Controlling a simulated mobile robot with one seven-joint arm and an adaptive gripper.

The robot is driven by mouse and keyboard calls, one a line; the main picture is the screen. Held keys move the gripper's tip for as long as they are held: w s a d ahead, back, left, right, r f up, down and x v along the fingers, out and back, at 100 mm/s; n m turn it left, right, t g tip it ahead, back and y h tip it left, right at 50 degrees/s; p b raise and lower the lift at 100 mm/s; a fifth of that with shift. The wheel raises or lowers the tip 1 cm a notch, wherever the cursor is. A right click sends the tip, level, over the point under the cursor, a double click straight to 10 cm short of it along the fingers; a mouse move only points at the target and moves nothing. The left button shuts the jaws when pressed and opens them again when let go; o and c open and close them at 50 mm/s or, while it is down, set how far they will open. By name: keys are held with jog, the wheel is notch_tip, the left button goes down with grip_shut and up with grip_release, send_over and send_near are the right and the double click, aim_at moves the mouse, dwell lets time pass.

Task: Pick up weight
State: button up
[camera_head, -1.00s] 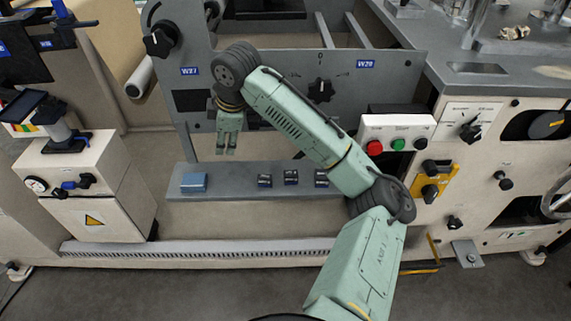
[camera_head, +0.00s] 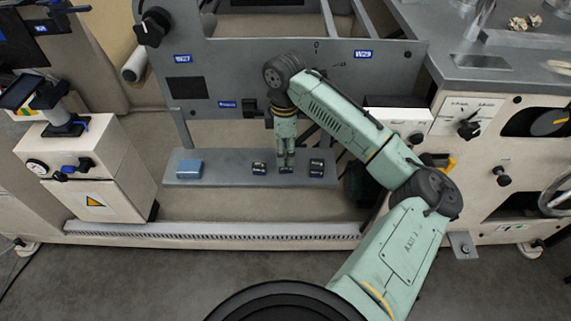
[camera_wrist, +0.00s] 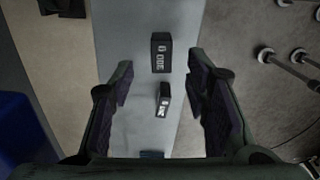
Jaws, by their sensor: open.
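Several small dark weights stand in a row on a grey shelf (camera_head: 220,180): a left weight (camera_head: 259,168), a middle weight (camera_head: 285,171) and a right weight (camera_head: 316,168). My gripper (camera_head: 285,164) points down above the middle weight and partly hides it. The wrist view shows my gripper (camera_wrist: 160,84) open, with its fingers apart on either side. A small dark block with white lettering (camera_wrist: 163,100) lies between the fingers in picture. A larger dark block with white lettering (camera_wrist: 160,52) is just beyond it. Contact is not visible.
A cream cabinet (camera_head: 85,165) with a gauge stands to the left. The grey machine panel (camera_head: 225,75) rises behind the shelf. The wrist view shows the shelf surface (camera_wrist: 120,35) clear on the left.

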aim_at(286, 162)
notch_tip(286, 162, down, 5)
jog(key=shift+s+d+f+p, duration=0.1)
jog(key=shift+d+f+p, duration=0.05)
jog(key=shift+p, duration=0.6)
grip_shut()
